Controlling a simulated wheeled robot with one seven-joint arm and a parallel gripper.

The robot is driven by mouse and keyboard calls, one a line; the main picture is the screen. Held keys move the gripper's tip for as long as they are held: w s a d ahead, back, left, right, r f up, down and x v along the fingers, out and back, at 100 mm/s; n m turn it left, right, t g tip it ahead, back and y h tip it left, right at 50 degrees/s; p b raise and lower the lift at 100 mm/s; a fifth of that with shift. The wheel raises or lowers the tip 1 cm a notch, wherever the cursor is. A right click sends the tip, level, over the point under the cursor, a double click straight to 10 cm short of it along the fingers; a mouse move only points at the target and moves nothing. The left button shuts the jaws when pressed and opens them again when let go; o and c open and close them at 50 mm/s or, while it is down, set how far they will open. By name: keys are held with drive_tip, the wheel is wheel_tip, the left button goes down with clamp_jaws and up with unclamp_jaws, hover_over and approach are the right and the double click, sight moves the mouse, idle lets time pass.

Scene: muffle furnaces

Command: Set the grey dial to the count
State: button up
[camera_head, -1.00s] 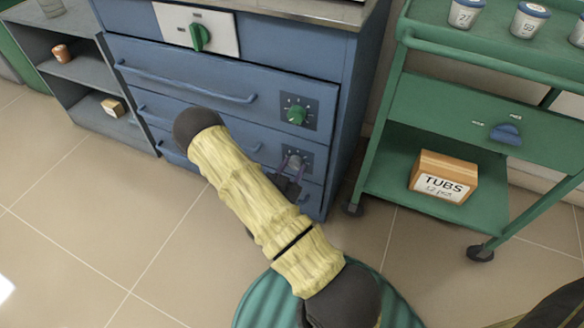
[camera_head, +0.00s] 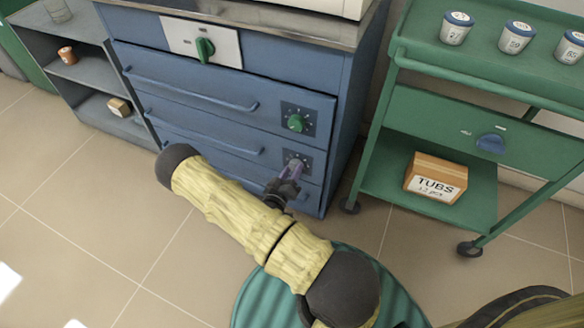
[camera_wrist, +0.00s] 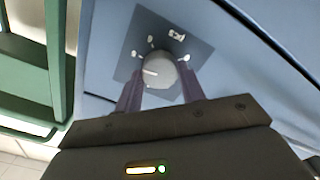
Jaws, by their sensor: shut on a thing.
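The grey dial (camera_wrist: 158,72) is a round knob on a dark plate (camera_wrist: 138,50) with small white marks around it, in the wrist view. A pale pointer line on the dial points to the picture's left; I cannot read every mark. My gripper (camera_wrist: 161,86) has its purple-grey fingers on both sides of the dial, shut on it. In the head view my gripper (camera_head: 293,170) is at the lower dark plate of the blue cabinet (camera_head: 345,105) and mostly hides the dial.
A green dial (camera_head: 295,123) sits just above, and another green knob (camera_head: 205,48) is on a white panel. A green cart (camera_head: 385,110) at right carries white tubs (camera_head: 516,38), a blue knob (camera_head: 491,143) and a TUBS box (camera_head: 436,178). A grey shelf (camera_head: 75,75) stands left.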

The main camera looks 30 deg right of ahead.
drive_tip(key=n+p, duration=0.1)
drive_tip(key=n, duration=0.2)
drive_tip(key=shift+n, duration=0.4)
drive_tip(key=n, duration=0.3)
drive_tip(key=shift+n, duration=0.3)
drive_tip(key=n+b, duration=0.3)
drive_tip(key=n, duration=1.5)
drive_tip(key=shift+f+b, duration=0.2)
drive_tip(key=shift+b, duration=0.15)
drive_tip(key=o, duration=1)
drive_tip(key=shift+a+r, duration=0.1)
